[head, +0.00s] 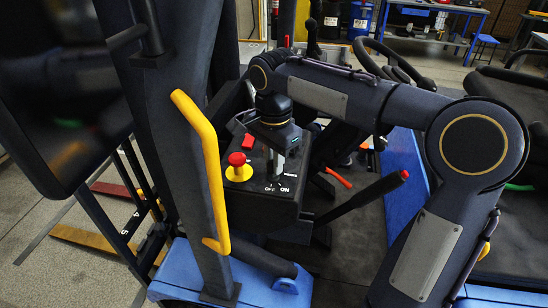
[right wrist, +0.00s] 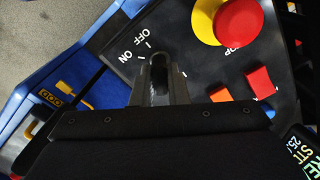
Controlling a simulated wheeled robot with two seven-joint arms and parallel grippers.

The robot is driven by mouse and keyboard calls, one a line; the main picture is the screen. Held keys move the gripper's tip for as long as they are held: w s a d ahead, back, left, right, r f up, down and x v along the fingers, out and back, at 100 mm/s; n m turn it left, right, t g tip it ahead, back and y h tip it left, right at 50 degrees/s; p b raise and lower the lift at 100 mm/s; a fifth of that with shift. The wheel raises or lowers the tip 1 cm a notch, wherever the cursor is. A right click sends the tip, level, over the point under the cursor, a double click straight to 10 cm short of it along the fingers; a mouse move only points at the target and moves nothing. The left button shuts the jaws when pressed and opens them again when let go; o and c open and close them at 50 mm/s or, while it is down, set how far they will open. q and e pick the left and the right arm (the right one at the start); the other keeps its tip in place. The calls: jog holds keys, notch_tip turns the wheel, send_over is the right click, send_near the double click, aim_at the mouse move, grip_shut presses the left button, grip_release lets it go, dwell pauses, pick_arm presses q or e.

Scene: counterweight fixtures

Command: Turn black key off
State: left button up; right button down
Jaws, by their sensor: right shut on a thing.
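The black key (right wrist: 159,73) is on a dark control panel (head: 262,211), between the fingers of my right gripper (head: 276,168). The fingers also show in the right wrist view (right wrist: 160,82), shut on the key from both sides. White OFF and ON lettering stands on the panel beside the fingertips. The key is mostly hidden by the fingers, and I cannot tell which mark it points to. My left gripper is not in view.
A red stop button (head: 237,159) on a yellow base sits left of my right gripper. A red switch (right wrist: 258,80) and an orange switch (right wrist: 221,95) are close by. A yellow grab handle (head: 205,165) and a black lever (head: 365,197) flank the panel.

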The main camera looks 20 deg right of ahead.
jog(key=n+p, duration=0.1)
jog(key=n, duration=0.2)
jog(key=shift+n+p, duration=0.35)
jog(key=shift+n, duration=1.35)
jog(key=c, duration=1.4)
grip_release()
jog(key=shift+c, duration=0.2)
notch_tip(320, 180, up, 8)
jog(key=shift+f, duration=0.1)
